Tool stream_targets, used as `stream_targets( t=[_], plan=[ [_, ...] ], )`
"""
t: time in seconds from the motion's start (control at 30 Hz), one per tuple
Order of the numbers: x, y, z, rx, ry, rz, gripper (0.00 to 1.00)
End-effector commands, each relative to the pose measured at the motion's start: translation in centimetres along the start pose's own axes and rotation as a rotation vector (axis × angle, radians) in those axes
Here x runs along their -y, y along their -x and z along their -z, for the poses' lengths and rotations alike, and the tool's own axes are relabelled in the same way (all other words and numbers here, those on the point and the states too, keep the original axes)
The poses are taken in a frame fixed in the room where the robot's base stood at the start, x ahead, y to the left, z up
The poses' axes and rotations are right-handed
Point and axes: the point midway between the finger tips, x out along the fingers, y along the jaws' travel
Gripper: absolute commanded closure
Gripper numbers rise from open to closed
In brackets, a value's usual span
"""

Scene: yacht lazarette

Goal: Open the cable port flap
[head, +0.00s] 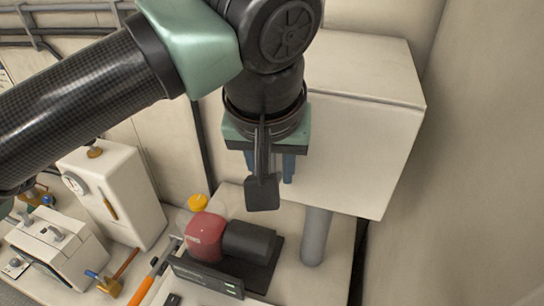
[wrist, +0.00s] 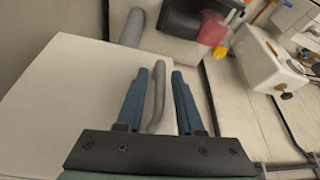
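A white box (head: 350,65) with a pale front panel (head: 352,155) stands at the right in the head view. The panel, which appears to be the cable port flap, fills the left of the wrist view (wrist: 55,100). A grey bar handle (wrist: 157,95) stands along its edge there. My gripper (wrist: 160,75) is open, with one blue finger on each side of the handle and small gaps seemingly left. In the head view my gripper (head: 270,168) points down at the box's left edge; the handle is hidden there. The panel looks closed.
A grey pipe (head: 316,237) runs below the box. A red and black motor unit (head: 207,238) sits below and left of my gripper. A white gauge cabinet (head: 122,190) stands farther left. A plain wall (head: 480,150) closes the right side.

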Motion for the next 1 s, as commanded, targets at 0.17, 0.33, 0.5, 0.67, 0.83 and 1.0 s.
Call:
stream_targets(
  t=[0.17,0.33,0.5,0.67,0.83,1.0],
  plan=[
    [0.0,0.02,0.0,0.0,0.0,0.0,0.98],
    [0.01,0.03,0.0,0.0,0.0,0.0,1.0],
    [0.01,0.03,0.0,-0.001,0.0,0.0,1.0],
    [0.01,0.04,0.01,-0.001,0.0,0.0,1.0],
    [0.02,0.04,0.01,-0.001,0.0,0.0,1.0],
    [0.01,0.04,0.01,-0.001,0.0,0.0,1.0]
  ],
)
